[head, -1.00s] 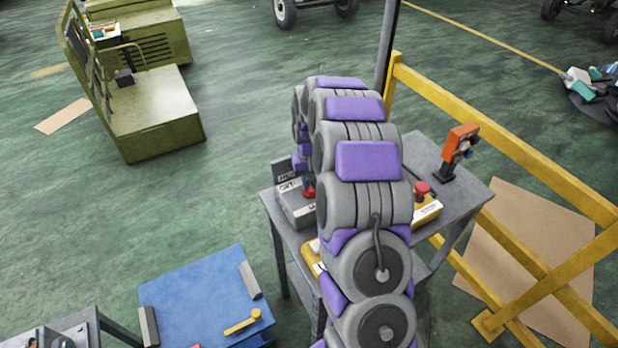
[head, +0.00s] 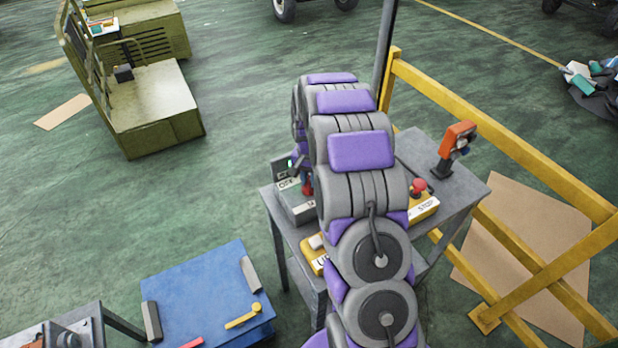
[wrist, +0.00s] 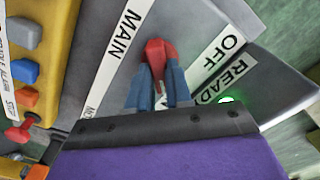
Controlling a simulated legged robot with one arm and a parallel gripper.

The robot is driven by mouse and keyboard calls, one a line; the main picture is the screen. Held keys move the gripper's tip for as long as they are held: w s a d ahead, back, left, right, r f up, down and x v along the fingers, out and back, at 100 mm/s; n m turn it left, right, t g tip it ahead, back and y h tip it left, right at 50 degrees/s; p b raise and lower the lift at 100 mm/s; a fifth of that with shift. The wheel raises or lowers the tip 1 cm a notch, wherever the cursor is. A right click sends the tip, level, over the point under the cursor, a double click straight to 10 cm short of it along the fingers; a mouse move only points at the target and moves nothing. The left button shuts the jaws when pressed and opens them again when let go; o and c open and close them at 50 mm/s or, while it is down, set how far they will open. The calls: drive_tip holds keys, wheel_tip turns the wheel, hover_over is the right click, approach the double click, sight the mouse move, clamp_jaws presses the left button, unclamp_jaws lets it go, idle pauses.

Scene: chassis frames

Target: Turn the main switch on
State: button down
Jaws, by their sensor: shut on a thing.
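The main switch is a grey box with a red lever (wrist: 155,52), labelled MAIN and OFF in the wrist view. In the head view the box (head: 296,208) stands at the table's left edge, partly hidden by my arm. My gripper (wrist: 160,78) has blue fingers shut on the red lever, one on each side. In the wrist view the lever's tip shows above the fingers, between the MAIN and OFF labels. The lower lever is hidden by my gripper.
A grey table (head: 462,188) carries the box, a yellow box with a red stop button (head: 418,187) and an orange device (head: 457,140). A yellow railing (head: 510,135) stands at right. A blue case (head: 200,290) is at lower left. Green floor lies open at left.

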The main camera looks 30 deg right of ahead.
sight(309, 182)
drive_tip(key=shift+s+f, duration=0.15)
drive_tip(key=c, duration=1)
unclamp_jaws()
drive_tip(key=shift+c, duration=0.2)
wheel_tip(309, 182, up, 18)
drive_tip(key=p, duration=0.1)
drive_tip(key=shift+f, duration=0.25)
drive_tip(key=shift+a, duration=0.1)
